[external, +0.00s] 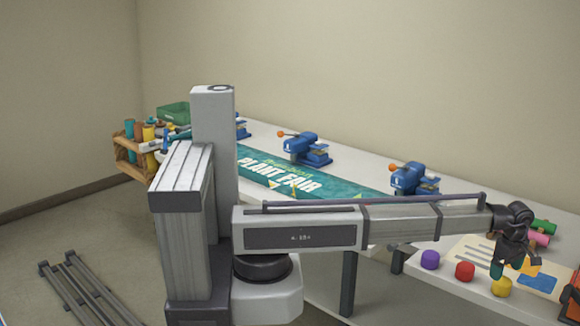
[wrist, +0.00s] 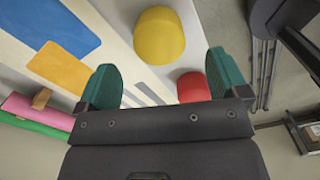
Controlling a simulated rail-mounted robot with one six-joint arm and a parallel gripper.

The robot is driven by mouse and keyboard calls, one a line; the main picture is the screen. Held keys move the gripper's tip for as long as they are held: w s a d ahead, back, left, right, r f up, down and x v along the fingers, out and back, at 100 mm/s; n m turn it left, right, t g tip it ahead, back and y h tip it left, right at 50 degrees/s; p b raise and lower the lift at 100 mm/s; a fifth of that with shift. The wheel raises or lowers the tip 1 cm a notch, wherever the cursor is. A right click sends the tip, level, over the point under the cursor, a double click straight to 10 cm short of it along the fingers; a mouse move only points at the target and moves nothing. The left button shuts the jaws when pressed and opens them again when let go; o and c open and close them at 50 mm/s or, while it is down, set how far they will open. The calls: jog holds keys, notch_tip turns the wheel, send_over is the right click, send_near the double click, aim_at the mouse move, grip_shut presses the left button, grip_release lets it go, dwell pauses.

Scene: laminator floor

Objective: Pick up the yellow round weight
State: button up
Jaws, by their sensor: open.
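The yellow round weight (external: 502,286) is a short yellow cylinder near the front edge of the table at the right. It also shows in the wrist view (wrist: 159,34), beyond my fingertips and between their lines. My gripper (external: 511,268) points down above the table, behind and close to the yellow weight. A red round weight (external: 465,271) stands left of the yellow one and shows near the right finger in the wrist view (wrist: 193,87).
A purple weight (external: 430,259) stands farther left. A printed sheet with blue (external: 538,282) and orange patches lies under my gripper. Pink (external: 538,239) and green (external: 543,226) rolls lie behind. Blue clamp devices (external: 412,180) and a teal banner (external: 275,172) occupy the long table.

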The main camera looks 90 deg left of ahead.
aim_at(504, 280)
jog(key=shift+f, duration=0.25)
notch_tip(504, 280, down, 6)
jog(key=b, duration=0.5)
jog(key=shift+r, duration=0.5)
jog(key=c, duration=1.2)
jog(key=shift+c, duration=0.2)
notch_tip(504, 280, up, 10)
jog(key=p, duration=1)
jog(key=shift+r+p, duration=0.25)
jog(key=shift+p, duration=0.1)
